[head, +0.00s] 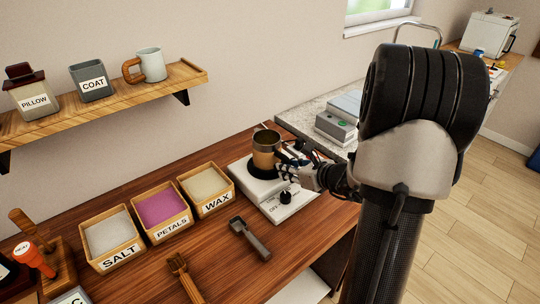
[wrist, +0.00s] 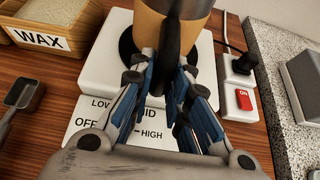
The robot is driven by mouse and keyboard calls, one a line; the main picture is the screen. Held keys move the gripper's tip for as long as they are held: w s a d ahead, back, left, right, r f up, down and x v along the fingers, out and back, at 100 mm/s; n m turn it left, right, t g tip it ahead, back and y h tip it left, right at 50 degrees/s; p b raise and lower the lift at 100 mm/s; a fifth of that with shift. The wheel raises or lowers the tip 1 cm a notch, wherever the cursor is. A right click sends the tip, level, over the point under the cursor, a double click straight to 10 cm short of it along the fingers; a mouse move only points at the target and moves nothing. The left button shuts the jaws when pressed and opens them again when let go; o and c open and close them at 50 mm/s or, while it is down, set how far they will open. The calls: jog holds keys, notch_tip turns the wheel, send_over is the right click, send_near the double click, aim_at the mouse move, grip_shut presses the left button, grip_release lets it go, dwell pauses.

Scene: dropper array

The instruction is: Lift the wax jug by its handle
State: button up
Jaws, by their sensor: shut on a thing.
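The wax jug (head: 265,150), with a metal rim and an orange-tan body, stands upright over the dark round plate of a white hot plate (head: 285,203). In the wrist view the jug's body (wrist: 175,18) fills the top middle, with its black handle (wrist: 170,40) facing me. My gripper (head: 288,168) reaches in from the right. In the wrist view my gripper (wrist: 165,72) has its blue-padded fingers on both sides of the handle, shut on it. I cannot tell whether the jug's base touches the plate.
Boxes of salt (head: 112,238), petals (head: 161,210) and wax (head: 206,187) stand left of the hot plate. A dark scoop (head: 249,240) lies in front. A red switch (wrist: 244,100) and a black plug (wrist: 243,65) are to the right. A shelf (head: 110,102) hangs above.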

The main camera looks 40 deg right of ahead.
jog(key=shift+r, duration=0.1)
grip_shut()
jog(key=shift+r+p, duration=3.1)
jog(key=shift+r, duration=0.9)
jog(key=shift+f, duration=0.1)
